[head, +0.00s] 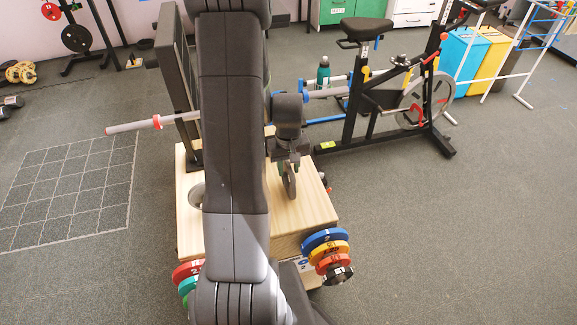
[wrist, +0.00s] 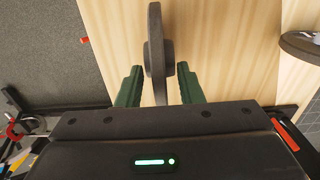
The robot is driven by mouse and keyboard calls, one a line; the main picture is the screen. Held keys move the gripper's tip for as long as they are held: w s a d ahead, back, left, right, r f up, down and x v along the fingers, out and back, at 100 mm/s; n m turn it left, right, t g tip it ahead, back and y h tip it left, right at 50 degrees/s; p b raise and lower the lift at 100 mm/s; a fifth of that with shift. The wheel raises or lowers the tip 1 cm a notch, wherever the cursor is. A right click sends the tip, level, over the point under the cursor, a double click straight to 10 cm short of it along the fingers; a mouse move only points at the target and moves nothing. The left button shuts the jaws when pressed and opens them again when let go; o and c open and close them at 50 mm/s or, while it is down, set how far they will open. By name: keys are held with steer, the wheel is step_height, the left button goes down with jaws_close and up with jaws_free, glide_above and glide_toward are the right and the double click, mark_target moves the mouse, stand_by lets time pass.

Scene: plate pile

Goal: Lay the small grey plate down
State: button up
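I cannot tell whether the plate's lower edge touches the wood.
Another grey disc (wrist: 299,44) shows at the right of the wrist view. Coloured plates (head: 326,247) hang at the box's front right, and more (head: 187,275) at the front left. A bar (head: 135,126) juts out left. An exercise bike (head: 385,90) stands behind. My arm hides the middle of the top.

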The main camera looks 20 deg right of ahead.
steer(key=shift+r, duration=0.1)
step_height(320, 180, up, 12)
steer(key=p, duration=0.1)
stand_by(0.4)
stand_by(1.0)
